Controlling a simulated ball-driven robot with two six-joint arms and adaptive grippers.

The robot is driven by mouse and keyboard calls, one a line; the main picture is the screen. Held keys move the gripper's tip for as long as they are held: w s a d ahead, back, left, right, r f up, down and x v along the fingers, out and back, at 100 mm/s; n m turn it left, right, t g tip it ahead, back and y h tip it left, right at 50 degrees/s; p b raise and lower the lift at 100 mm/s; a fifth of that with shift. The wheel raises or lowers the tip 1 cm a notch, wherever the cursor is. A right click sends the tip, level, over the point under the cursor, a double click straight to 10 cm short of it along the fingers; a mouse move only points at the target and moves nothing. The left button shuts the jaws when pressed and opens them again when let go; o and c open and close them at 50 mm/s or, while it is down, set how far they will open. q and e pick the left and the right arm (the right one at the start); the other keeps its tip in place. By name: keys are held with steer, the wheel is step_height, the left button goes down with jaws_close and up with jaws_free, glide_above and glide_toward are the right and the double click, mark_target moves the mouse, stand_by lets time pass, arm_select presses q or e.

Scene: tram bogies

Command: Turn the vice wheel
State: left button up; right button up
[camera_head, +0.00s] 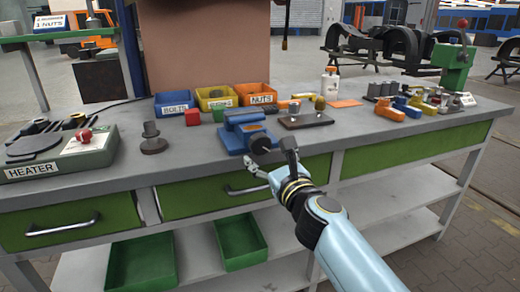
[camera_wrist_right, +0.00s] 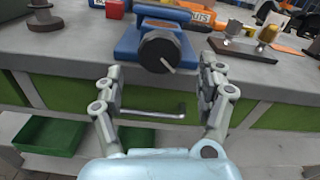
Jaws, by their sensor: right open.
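The blue vice (camera_head: 246,128) stands on the grey workbench near its front edge. Its dark round wheel (camera_head: 260,144) faces the front; in the right wrist view the wheel (camera_wrist_right: 160,48) shows a light line across its lower face. My right gripper (camera_head: 270,158) is just in front of the wheel and a little low. In the right wrist view its fingers (camera_wrist_right: 160,82) are spread to both sides below the wheel, with nothing between them. I see no contact with the wheel. My left gripper is not in view.
Bins of bolts (camera_head: 172,108) and nuts (camera_head: 260,99) stand behind the vice. A dark spindle on a round base (camera_head: 153,145) is to its left, a brown plate with fittings (camera_head: 306,121) to its right. A drawer handle (camera_head: 248,190) sticks out below the bench edge.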

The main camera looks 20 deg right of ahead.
mark_target(262, 149)
steer(key=w+b, duration=0.1)
steer(key=w, duration=0.3)
steer(key=shift+w+f, duration=0.1)
steer(key=shift+w, duration=0.1)
steer(key=shift+w+a, duration=0.1)
steer(key=shift+w, duration=0.35)
steer(key=shift+c, duration=1.3)
steer(key=c, duration=0.7)
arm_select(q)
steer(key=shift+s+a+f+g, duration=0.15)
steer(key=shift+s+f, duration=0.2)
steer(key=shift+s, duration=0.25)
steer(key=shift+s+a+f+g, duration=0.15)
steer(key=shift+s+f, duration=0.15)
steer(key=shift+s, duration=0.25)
arm_select(e)
steer(key=shift+c, duration=1.1)
